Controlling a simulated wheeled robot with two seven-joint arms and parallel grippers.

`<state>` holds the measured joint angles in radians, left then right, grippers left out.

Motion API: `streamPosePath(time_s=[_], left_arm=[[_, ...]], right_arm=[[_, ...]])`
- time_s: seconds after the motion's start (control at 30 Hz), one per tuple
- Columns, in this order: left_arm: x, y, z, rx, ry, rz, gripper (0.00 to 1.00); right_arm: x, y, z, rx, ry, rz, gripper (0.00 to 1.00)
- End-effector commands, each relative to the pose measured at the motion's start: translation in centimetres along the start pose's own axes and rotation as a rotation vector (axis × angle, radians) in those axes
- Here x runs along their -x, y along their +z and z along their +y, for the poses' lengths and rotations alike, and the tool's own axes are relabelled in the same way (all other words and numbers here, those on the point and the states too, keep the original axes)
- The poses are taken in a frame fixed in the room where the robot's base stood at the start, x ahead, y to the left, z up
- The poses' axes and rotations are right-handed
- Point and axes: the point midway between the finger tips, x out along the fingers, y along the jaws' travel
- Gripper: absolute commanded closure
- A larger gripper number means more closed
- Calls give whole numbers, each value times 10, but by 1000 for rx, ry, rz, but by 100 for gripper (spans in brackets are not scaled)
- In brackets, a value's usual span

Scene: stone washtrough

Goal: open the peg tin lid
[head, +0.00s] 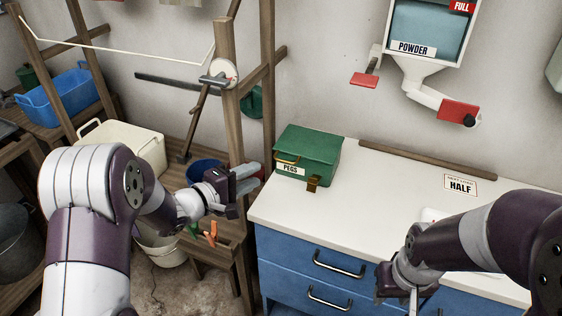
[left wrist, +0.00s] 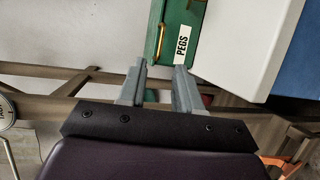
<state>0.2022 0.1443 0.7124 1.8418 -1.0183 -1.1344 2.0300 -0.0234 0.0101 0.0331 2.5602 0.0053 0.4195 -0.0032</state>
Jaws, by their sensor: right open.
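In the left wrist view, the tin (left wrist: 178,22) lies just beyond the open fingertips (left wrist: 160,68), with the PEGS label in sight. My right gripper (head: 412,296) is low at the worktop's front edge, open, its fingers partly cut off.
The white worktop (head: 370,200) tops blue drawers (head: 310,268). A powder dispenser (head: 430,50) hangs above. A wooden post (head: 228,110) stands close to my left gripper.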

Motion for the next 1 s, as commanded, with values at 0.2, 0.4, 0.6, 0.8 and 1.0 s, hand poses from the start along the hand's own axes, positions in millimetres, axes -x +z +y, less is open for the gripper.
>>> streamPosePath(time_s=[0.2,0.4,0.6,0.8,1.0], left_arm=[[-58,1,-2,-3,-1,-3,66],[-96,0,-2,-3,-2,0,66],[-109,0,-1,-2,-2,2,66],[-109,0,-1,-3,-2,3,69],[-109,0,-2,-2,-4,2,100]], right_arm=[[-8,1,0,0,0,-1,57],[-11,1,0,0,0,0,57],[-12,1,0,0,0,0,57],[-12,1,0,0,0,0,57],[-12,1,0,0,0,0,57]])
